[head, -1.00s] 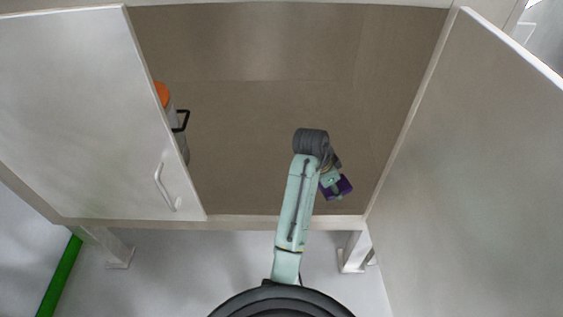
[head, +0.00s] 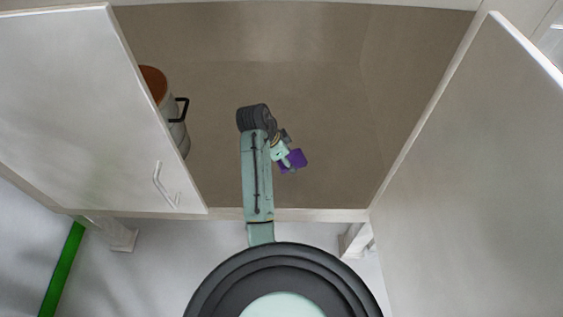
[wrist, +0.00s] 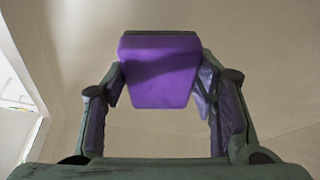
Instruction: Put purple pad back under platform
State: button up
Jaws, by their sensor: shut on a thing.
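The purple pad (head: 297,158) is at my gripper (head: 288,160), over the brown floor of the open cabinet in the head view. In the wrist view the pad (wrist: 160,80) is a purple block with a dark top edge, between the two fingertips. My gripper (wrist: 160,88) is shut on it, one finger on each side. The pad appears held clear of the surfaces around it. I cannot tell which surface is the platform.
A pale container (head: 172,112) with an orange-brown top and black handle stands at the cabinet's left, partly behind the left door (head: 75,110). The right door (head: 480,160) stands open. The cabinet floor (head: 335,120) right of my gripper is clear.

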jog(key=shift+w+a, duration=0.1)
jog(key=shift+a, duration=0.7)
jog(key=shift+f+p, duration=0.4)
jog(key=shift+f, duration=1.45)
jog(key=shift+f, duration=0.15)
jog(key=o, duration=1.2)
jog(key=shift+o, duration=0.2)
jog(key=p+v, duration=0.3)
jog(key=v, duration=0.9)
jog(key=shift+p, duration=0.3)
jog(key=shift+a, duration=0.1)
